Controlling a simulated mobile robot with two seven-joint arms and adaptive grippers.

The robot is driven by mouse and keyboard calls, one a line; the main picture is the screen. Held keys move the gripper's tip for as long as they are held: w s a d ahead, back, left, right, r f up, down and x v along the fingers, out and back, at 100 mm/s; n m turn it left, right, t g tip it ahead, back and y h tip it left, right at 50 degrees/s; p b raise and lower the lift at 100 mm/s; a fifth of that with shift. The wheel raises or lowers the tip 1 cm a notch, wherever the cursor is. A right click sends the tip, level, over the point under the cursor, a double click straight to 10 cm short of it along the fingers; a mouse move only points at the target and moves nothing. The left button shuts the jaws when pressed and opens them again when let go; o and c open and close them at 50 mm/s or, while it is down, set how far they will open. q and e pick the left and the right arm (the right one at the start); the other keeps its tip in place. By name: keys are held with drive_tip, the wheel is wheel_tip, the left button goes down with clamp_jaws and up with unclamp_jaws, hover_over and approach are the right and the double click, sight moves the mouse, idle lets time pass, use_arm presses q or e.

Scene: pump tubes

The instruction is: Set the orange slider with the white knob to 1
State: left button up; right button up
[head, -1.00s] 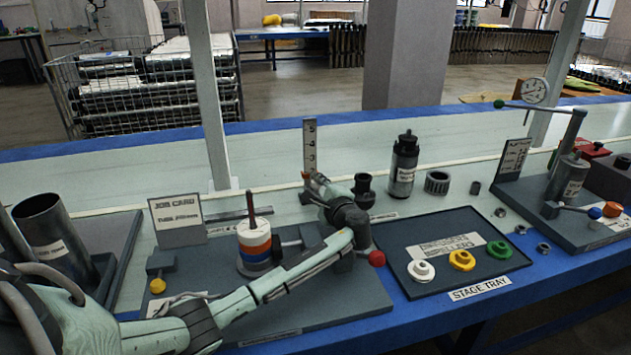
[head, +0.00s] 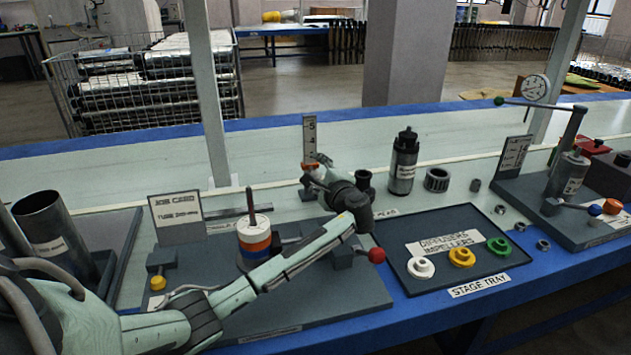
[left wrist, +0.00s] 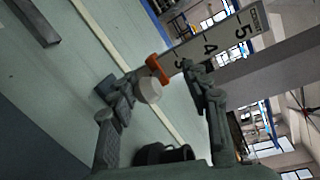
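The upright white number scale (head: 309,135) stands at the back of the bench. The orange slider (head: 311,166) sits on it below the 4; in the left wrist view the slider (left wrist: 157,68) is close to the 3. Its white knob (left wrist: 149,90) faces my left gripper (left wrist: 156,84). The two fingers are apart, one on each side of the knob, with visible gaps. In the head view my left gripper (head: 318,179) is just in front of the scale and hides its lower part. My right gripper is not in view.
A dark board with a peg of white, orange and blue rings (head: 254,240) lies below my left arm. A red ball knob (head: 376,255) is near my wrist. The stage tray (head: 455,285) with coloured parts and a dark pump cylinder (head: 404,160) stand to the right.

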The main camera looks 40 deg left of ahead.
use_arm(q)
wheel_tip(320, 180, up, 7)
idle(0.4)
drive_tip(key=p+v, duration=0.5)
drive_tip(key=v, duration=0.9)
drive_tip(key=shift+f, duration=0.2)
idle(0.7)
drive_tip(key=shift+a, duration=0.15)
